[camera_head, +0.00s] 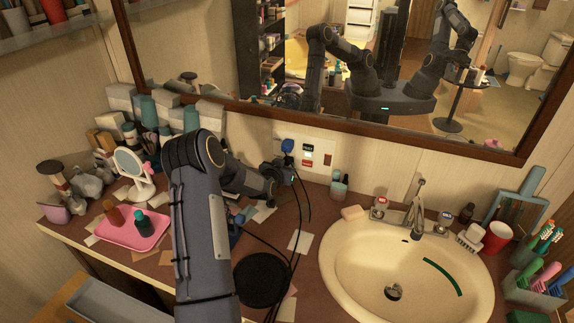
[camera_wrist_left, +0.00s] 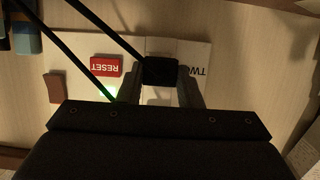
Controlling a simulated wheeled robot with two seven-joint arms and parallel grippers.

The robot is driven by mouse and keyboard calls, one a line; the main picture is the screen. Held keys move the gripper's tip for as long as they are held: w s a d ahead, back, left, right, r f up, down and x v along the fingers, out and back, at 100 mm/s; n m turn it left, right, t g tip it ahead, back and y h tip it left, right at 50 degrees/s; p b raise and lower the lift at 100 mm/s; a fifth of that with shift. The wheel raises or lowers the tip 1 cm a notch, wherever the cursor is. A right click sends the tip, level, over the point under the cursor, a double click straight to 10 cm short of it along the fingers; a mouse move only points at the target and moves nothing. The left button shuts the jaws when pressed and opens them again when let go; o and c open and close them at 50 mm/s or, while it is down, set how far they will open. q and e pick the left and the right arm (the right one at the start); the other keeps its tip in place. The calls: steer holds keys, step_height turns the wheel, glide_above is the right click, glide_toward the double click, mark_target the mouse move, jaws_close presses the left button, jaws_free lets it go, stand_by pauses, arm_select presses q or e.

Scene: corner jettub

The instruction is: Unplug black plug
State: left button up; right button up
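The black plug (camera_wrist_left: 160,70) sits at the pale wall outlet plate (camera_wrist_left: 155,45) in the left wrist view. My left gripper (camera_wrist_left: 161,82) has one finger on each side of the plug, very near it. I cannot tell whether the fingers press on it. In the head view my left gripper (camera_head: 288,172) is at the wall, just left of the outlet plate (camera_head: 318,158), and the black plug is not clear there. A blue plug (camera_head: 288,146) shows above my gripper.
A red RESET button (camera_wrist_left: 105,66) is on the plate. Black cords (camera_head: 296,225) hang to the counter. A sink (camera_head: 400,270) is at the right; a pink tray (camera_head: 118,234) and a small mirror (camera_head: 132,165) are at the left. The large wall mirror (camera_head: 350,70) hangs above.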

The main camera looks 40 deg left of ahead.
arm_select(q)
steer(key=c, duration=0.6)
steer(key=s+d+b, duration=0.1)
steer(key=s+d, duration=0.1)
steer(key=s, duration=0.3)
steer(key=shift+s, duration=0.35)
stand_by(0.7)
